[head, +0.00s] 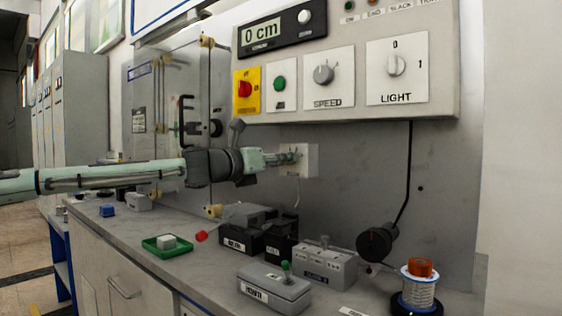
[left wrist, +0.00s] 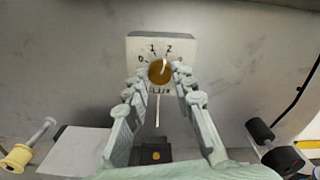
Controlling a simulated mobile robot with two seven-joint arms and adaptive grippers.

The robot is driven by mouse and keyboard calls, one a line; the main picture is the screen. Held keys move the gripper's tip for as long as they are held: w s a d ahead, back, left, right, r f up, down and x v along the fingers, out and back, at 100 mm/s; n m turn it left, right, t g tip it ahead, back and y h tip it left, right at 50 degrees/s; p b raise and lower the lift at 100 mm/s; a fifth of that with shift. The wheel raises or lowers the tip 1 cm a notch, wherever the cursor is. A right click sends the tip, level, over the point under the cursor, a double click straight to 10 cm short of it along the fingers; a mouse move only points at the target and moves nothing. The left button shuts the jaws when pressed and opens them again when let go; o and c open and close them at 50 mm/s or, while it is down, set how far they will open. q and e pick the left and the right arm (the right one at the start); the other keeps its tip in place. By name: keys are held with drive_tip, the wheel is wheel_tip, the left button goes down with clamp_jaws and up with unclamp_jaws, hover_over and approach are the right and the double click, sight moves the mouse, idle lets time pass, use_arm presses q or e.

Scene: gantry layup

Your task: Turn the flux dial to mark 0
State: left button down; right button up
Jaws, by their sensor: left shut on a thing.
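The flux dial is a brown round knob (left wrist: 160,71) with a pale pointer line, on a white box fixed to the grey panel. Marks 0, 1 and 2 show along its top, with 0 at left. The pointer leans up and slightly right, toward mark 2; its exact reading is hard to tell. In the head view the white dial box (head: 311,161) shows behind my fingertips. My left gripper (head: 288,158) reaches in from the left and is shut on the knob, one finger on each side in the left wrist view (left wrist: 160,80). My right gripper is not in view.
A control box (head: 345,120) with SPEED and LIGHT knobs hangs above. The bench (head: 190,280) below holds a green tray (head: 152,249), dark blocks (head: 240,238), grey switch boxes (head: 275,290) and a wire spool (head: 419,292). A black cable (head: 408,180) hangs at right.

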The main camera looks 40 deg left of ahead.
use_arm(q)
drive_tip(key=n+b, duration=0.1)
drive_tip(key=n, duration=1.6)
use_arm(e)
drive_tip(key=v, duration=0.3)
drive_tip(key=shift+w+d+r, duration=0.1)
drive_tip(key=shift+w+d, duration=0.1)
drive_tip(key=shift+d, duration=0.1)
use_arm(q)
drive_tip(key=shift+n, duration=0.3)
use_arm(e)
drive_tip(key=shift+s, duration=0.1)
use_arm(q)
drive_tip(key=c, duration=1.3)
unclamp_jaws()
drive_tip(key=shift+o, duration=0.2)
drive_tip(key=shift+s, duration=0.1)
